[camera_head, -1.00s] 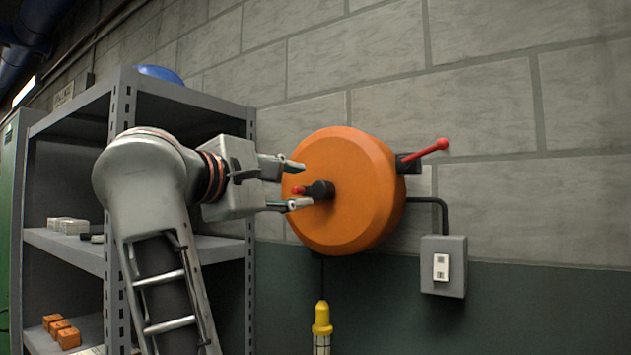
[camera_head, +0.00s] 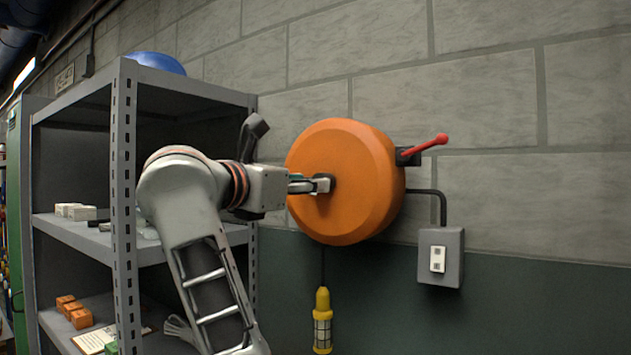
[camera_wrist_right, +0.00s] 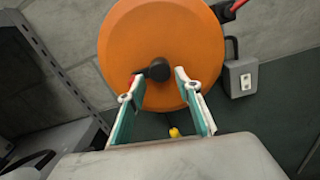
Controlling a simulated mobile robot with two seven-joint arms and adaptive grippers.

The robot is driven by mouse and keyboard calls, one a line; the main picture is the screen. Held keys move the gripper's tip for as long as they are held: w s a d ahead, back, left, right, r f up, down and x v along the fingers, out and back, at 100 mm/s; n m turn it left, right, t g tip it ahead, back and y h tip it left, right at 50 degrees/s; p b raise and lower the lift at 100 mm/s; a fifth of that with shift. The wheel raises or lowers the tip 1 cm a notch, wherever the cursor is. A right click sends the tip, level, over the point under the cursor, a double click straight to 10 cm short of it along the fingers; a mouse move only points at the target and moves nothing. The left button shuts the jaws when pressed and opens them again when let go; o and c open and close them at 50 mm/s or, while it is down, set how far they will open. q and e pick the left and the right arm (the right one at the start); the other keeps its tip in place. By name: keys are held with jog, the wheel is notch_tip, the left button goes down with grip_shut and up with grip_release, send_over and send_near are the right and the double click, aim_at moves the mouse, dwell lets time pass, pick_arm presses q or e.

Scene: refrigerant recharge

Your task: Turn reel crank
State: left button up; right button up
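A round orange reel (camera_head: 350,180) hangs on the block wall. In the right wrist view the reel (camera_wrist_right: 165,30) fills the upper middle. Its crank has a black hub (camera_wrist_right: 159,69) and a red knob (camera_wrist_right: 132,79) to the hub's left. My right gripper (camera_head: 322,184) is at the reel's front face and hides the crank in the head view. In the wrist view the right gripper (camera_wrist_right: 155,82) is open, its fingers on either side of the hub. The left fingertip is beside the red knob; I cannot tell whether they touch. My left gripper is not in view.
A grey metal shelf (camera_head: 126,200) stands close to the left of my arm. A red lever (camera_head: 425,145) sticks out right of the reel. A grey outlet box (camera_head: 440,258) is on the wall. A yellow lamp (camera_head: 322,318) hangs below the reel.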

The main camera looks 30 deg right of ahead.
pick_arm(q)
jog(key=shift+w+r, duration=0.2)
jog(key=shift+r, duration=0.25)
pick_arm(e)
jog(key=x, duration=0.3)
jog(key=shift+w+d, duration=0.1)
jog(key=shift+d, duration=0.15)
jog(key=c, duration=0.8)
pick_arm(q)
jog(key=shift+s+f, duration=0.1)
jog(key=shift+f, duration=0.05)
pick_arm(e)
jog(key=shift+c, duration=0.2)
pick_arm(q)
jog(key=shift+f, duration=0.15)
pick_arm(e)
jog(key=shift+m, duration=0.4)
